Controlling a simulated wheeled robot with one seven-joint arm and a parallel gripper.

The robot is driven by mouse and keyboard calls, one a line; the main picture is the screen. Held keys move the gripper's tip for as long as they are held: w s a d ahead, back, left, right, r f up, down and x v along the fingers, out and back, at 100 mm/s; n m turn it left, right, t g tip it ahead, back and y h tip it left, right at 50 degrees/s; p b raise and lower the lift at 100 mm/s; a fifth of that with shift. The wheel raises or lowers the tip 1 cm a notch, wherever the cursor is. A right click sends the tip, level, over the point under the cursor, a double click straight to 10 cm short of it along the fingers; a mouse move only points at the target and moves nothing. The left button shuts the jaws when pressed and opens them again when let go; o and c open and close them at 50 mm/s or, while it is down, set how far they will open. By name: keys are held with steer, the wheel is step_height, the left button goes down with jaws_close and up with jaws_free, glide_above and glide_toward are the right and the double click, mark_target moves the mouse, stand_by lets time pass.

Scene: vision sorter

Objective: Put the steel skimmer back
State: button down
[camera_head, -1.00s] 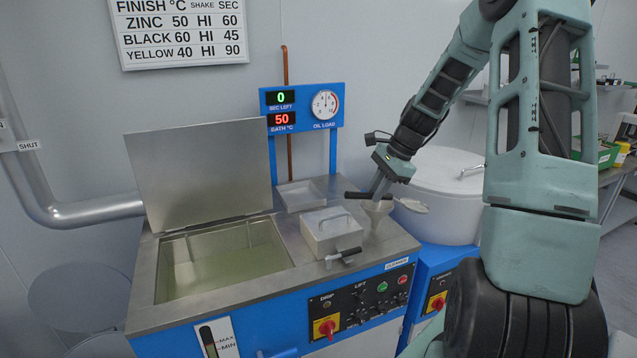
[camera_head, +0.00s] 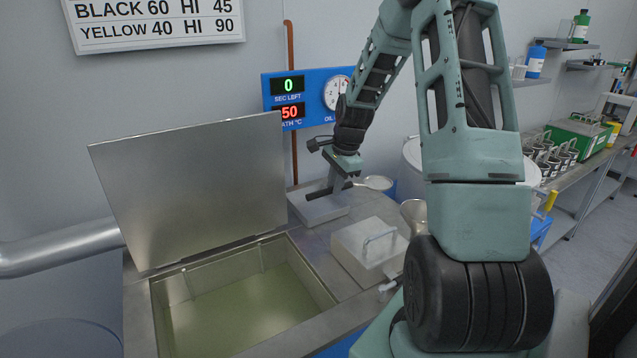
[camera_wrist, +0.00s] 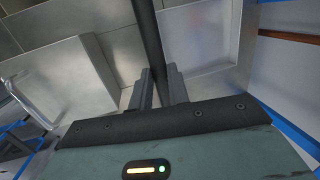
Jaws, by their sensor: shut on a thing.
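The steel skimmer has a round pale head (camera_head: 375,183) pointing right and a black handle (camera_head: 319,194) pointing left. My gripper (camera_head: 339,183) is shut on the handle, above the shallow steel tray (camera_head: 322,214) at the back of the bath unit. In the wrist view the black handle (camera_wrist: 149,40) runs up between the two fingers of my gripper (camera_wrist: 160,86), over the tray (camera_wrist: 205,80). I cannot tell whether the skimmer touches the tray.
The open bath (camera_head: 245,315) with greenish liquid is at front left, its raised lid (camera_head: 190,190) behind. A lidded steel box (camera_head: 368,252) and a steel cup (camera_head: 414,214) stand right of the tray. A blue display panel (camera_head: 300,90) is behind.

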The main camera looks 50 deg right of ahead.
steer(key=w+d+p, duration=0.3)
steer(key=w, duration=0.6)
steer(key=w+d+p, duration=0.3)
steer(key=w+p, duration=0.1)
steer(key=w, duration=0.4)
steer(key=p+x, duration=0.1)
steer(key=x, duration=0.1)
steer(key=s+p+x, duration=0.1)
steer(key=p+x, duration=0.1)
steer(key=x, duration=0.1)
steer(key=shift+s+a+f, duration=0.1)
steer(key=shift+a+f, duration=0.1)
steer(key=shift+f, duration=0.2)
steer(key=shift+d+f+p, duration=0.1)
steer(key=shift+f+p, duration=0.35)
steer(key=shift+p, duration=0.3)
steer(key=shift+f, duration=0.25)
